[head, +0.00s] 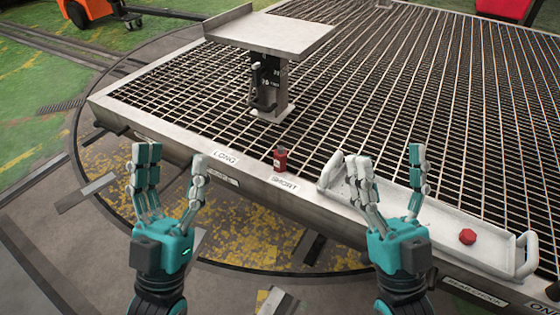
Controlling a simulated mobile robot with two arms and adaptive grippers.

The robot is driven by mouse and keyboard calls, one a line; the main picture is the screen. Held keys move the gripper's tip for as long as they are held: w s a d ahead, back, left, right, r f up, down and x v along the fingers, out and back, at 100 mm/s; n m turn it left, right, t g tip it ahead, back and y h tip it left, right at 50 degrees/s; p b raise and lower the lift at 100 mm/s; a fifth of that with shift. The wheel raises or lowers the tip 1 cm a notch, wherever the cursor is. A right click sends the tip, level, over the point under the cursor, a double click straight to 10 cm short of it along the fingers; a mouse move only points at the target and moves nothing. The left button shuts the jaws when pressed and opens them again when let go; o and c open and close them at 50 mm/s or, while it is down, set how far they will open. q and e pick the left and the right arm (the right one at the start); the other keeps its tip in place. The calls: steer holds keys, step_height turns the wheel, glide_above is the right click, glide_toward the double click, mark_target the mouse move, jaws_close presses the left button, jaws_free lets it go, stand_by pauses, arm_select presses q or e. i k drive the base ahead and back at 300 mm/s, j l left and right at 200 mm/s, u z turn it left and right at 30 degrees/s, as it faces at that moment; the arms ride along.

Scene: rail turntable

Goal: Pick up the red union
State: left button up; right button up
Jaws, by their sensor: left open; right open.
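A small red faceted piece (467,237), which looks like the red union, lies near the right end of a long white tray (440,212) on the deck's front edge. A second red item (280,160), upright with a grey top, stands between the LONG and SHORT labels; I cannot tell exactly what it is. My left gripper (172,158) is open and empty, in front of the deck edge, left of both red items. My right gripper (387,160) is open and empty; its fingers cover part of the tray's left half, left of the red piece.
A metal stand with a flat top (275,32) rises from the grated deck (400,90). The tray has raised handles at its ends, one at the right (526,255). An orange vehicle (95,8) is at the back left. The grating behind the tray is mostly clear.

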mark_target(280, 154)
steer(key=i+j+z, duration=0.1)
steer(key=j, duration=0.35)
steer(key=i+j+z, duration=0.15)
steer(key=j, duration=0.35)
steer(key=i+j+z, duration=0.1)
steer(key=j, duration=0.35)
steer(key=j+z, duration=0.1)
steer(key=j, duration=0.4)
steer(key=i, duration=0.05)
